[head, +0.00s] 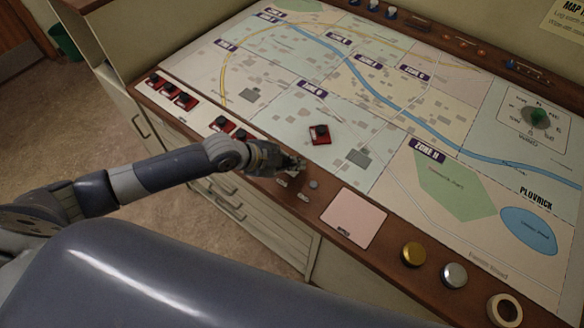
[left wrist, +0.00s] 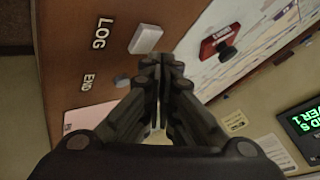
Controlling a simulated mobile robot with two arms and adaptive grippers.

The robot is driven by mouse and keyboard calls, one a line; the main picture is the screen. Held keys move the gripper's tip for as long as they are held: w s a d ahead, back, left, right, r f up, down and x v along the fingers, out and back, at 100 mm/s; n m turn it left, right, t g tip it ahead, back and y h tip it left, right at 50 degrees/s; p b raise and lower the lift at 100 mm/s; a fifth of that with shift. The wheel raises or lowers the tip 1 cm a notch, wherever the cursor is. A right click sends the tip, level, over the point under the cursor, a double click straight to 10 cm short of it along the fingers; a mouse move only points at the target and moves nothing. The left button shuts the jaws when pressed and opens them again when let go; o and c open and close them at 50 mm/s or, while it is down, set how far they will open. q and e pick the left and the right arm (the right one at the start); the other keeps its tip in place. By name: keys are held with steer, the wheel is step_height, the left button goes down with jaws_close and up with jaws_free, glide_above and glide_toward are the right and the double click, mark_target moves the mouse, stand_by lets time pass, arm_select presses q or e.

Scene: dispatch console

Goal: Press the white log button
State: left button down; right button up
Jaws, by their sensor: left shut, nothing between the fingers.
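The white log button (left wrist: 146,39) is a pale rectangular block beside the LOG label (left wrist: 102,33) on the brown console edge in the left wrist view. In the head view my gripper covers the place where it sits. My left gripper (head: 298,166) is shut and empty over the console's front edge; its fingers also show in the left wrist view (left wrist: 158,70). The fingertips are apart from the button in that view, to its lower right. A small round grey button (left wrist: 122,80) stands by the END label (left wrist: 88,81). My right gripper is out of view.
A red block with a black knob (head: 320,134) sits on the map (head: 300,95). Several similar blocks (head: 182,101) line the front edge at left. A pink pad (head: 353,218), a gold knob (head: 413,254) and a silver knob (head: 454,275) lie to the right.

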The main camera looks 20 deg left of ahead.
mark_target(293, 173)
arm_select(q)
step_height(293, 173, up, 5)
steer(key=p, duration=0.4)
stand_by(0.4)
stand_by(0.6)
